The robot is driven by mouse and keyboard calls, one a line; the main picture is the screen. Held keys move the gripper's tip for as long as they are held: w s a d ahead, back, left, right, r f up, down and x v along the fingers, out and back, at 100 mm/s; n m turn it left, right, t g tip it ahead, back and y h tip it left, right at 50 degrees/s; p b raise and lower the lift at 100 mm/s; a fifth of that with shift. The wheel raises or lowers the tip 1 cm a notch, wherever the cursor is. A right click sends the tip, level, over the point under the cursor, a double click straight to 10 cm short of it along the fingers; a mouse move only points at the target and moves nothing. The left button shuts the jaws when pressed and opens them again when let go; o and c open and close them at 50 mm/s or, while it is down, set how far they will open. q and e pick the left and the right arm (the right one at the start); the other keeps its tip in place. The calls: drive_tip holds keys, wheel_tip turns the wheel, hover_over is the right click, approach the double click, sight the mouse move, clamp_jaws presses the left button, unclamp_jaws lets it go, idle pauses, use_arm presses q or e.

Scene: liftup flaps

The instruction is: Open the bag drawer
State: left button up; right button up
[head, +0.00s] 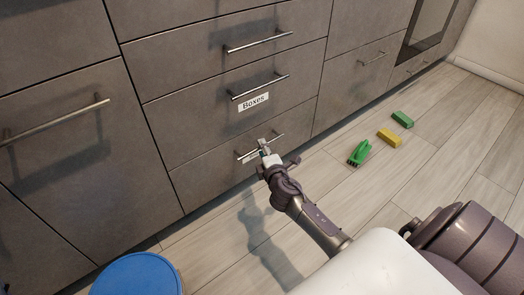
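The bottom drawer (213,172) of the grey cabinet appears closed, its front level with the fronts around it. Its bar handle (277,138) runs across the upper part of the front. A white label below the handle is mostly hidden by my gripper, so I cannot read the word bag. My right gripper (264,149) is at the middle of this handle, its fingertips at or against the bar. I cannot tell whether the fingers are closed around it. My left gripper is out of view.
Above is a drawer labelled Boxes (253,102). A blue round lid or stool top (137,275) stands at the bottom left. A green brush (359,153), a yellow block (389,138) and a green block (402,119) lie on the floor at right. Floor before the drawer looks clear.

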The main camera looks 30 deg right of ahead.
drive_tip(key=shift+x, duration=1.05)
clamp_jaws()
